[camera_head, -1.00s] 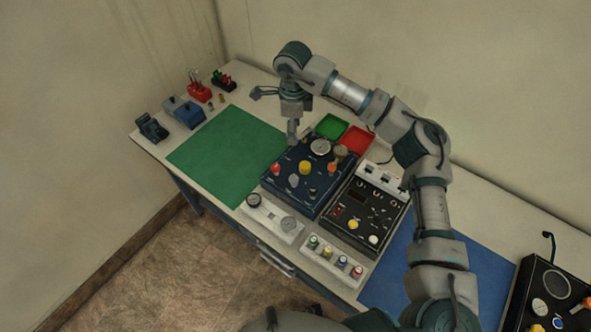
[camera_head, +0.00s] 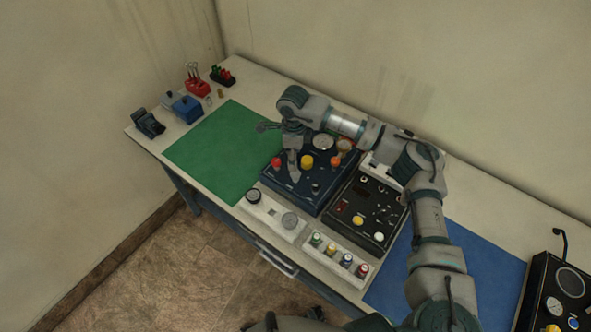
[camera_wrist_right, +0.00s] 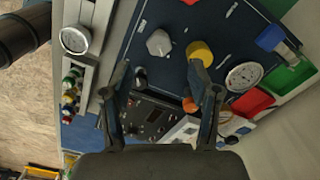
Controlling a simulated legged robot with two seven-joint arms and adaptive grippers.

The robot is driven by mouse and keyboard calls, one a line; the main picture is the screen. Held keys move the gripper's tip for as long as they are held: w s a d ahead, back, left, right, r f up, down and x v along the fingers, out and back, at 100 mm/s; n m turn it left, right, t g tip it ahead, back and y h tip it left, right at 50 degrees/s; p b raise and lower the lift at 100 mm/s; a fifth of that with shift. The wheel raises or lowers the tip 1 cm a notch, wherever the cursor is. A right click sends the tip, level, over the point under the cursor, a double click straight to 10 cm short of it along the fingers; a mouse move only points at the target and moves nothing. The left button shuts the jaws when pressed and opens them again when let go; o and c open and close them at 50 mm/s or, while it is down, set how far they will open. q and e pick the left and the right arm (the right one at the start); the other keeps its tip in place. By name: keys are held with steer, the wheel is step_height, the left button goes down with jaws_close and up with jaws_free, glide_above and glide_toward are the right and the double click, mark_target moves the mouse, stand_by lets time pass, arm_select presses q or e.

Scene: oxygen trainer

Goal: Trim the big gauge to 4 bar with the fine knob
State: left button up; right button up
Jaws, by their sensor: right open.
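The dark blue trainer panel (camera_head: 286,194) carries a yellow knob (camera_head: 307,161), a red knob (camera_head: 276,162), a small black knob (camera_head: 316,188) and the big white-faced gauge (camera_head: 322,142). The gauge's reading is too small to tell. A grey faceted knob (camera_wrist_right: 159,43) is beside the yellow knob (camera_wrist_right: 200,52) in the right wrist view; my gripper largely hides it in the head view. My right gripper (camera_wrist_right: 160,70) is open and empty above the panel, pointing down near the grey knob. The big gauge (camera_wrist_right: 245,76) is to its right there. No label identifies the fine knob.
A black instrument box (camera_head: 366,208) stands right of the panel. White strips with a gauge (camera_head: 289,220) and coloured knobs (camera_head: 331,249) line the front. The green mat (camera_head: 222,150) and blue mat (camera_head: 450,270) are clear. Red and green trays (camera_wrist_right: 250,103) lie behind.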

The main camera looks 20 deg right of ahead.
mark_target(293, 173)
step_height(293, 173, down, 7)
steer(key=shift+a+f, duration=0.1)
steer(key=shift+d+f, duration=0.3)
steer(key=shift+d, duration=0.15)
steer(key=shift+a, duration=0.4)
steer(key=c, duration=0.7)
steer(key=shift+a, duration=0.15)
steer(key=c, duration=0.4)
steer(key=shift+c, duration=0.3)
steer(key=m, duration=0.4)
steer(key=shift+d+m, duration=0.2)
steer(key=shift+m, duration=0.1)
steer(key=o, duration=1.2)
steer(key=shift+c, duration=0.2)
